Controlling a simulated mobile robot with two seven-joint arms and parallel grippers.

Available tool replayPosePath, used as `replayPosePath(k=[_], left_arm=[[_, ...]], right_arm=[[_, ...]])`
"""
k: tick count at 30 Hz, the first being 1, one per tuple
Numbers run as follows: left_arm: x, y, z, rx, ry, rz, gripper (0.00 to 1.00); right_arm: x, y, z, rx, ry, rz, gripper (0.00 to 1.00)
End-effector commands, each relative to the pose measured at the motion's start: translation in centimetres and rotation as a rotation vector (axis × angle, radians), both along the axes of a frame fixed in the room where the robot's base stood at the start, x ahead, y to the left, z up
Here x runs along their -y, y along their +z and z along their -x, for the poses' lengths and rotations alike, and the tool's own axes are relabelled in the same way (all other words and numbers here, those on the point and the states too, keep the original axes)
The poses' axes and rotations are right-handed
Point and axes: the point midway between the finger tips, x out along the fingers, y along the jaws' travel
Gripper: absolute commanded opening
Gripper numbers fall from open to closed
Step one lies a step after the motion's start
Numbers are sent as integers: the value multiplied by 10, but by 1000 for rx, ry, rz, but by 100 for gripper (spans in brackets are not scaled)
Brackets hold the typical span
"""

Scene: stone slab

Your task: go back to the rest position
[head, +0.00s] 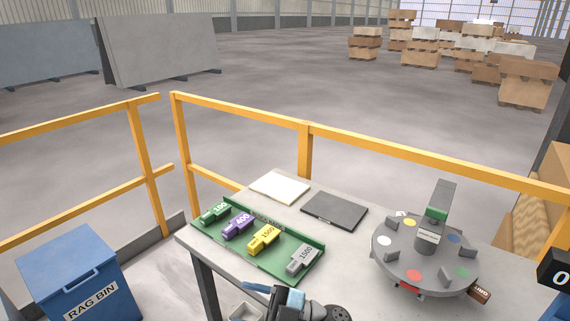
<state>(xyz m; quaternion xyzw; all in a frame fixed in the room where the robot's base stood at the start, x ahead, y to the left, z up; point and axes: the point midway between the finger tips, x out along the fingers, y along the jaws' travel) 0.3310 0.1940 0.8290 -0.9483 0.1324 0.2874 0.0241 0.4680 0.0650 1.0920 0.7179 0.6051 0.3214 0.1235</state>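Neither of my grippers nor my arms can be made out in the head view. A grey worktable (350,260) stands in front of me. A green tray (272,271) on its left side holds a row of labelled blocks: green (215,212), purple (237,227), yellow (263,239) and grey (302,258). A round grey turntable (422,262) with coloured spots stands on the right, with an upright grey piece with a green band (438,205) on it. A black-and-blue object (288,301) is cut off at the bottom edge; I cannot tell what it is.
A white pad (279,187) and a dark slab (334,210) lie at the table's back. A yellow railing (370,143) runs behind. A blue rag bin (79,276) stands at the left. A black box marked 0 (556,270) is at the right edge. Crates (527,84) stand far off.

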Motion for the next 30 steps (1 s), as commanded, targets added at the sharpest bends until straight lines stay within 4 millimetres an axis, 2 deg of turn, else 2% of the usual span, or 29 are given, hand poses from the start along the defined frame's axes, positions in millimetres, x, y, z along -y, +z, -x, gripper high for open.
replayPosePath(k=[2,5,9,11,14,18,21,24,30], left_arm=[[0,12,0,1,0,-2,43],[-1,19,0,0,-2,-5,43],[-1,30,1,-1,-2,-9,43],[-2,34,2,-1,-3,-10,43],[-3,40,2,-2,-3,-14,43],[-3,48,2,1,-3,-15,43],[-3,52,2,4,-3,-15,43],[-4,53,3,6,-3,-15,43],[-4,53,3,7,-3,-16,43]], right_arm=[[23,0,-5,-106,-173,-96,57],[60,-16,-13,-244,-406,-162,57],[121,-61,-7,-470,-715,-154,57],[147,-86,4,-577,-834,-118,57],[189,-128,34,-756,-997,-22,57],[233,-176,88,-972,-1129,129,57],[251,-195,117,-1071,-1167,211,57],[259,-206,135,-1126,-1179,259,57],[262,-210,140,-1144,-1182,274,57]])
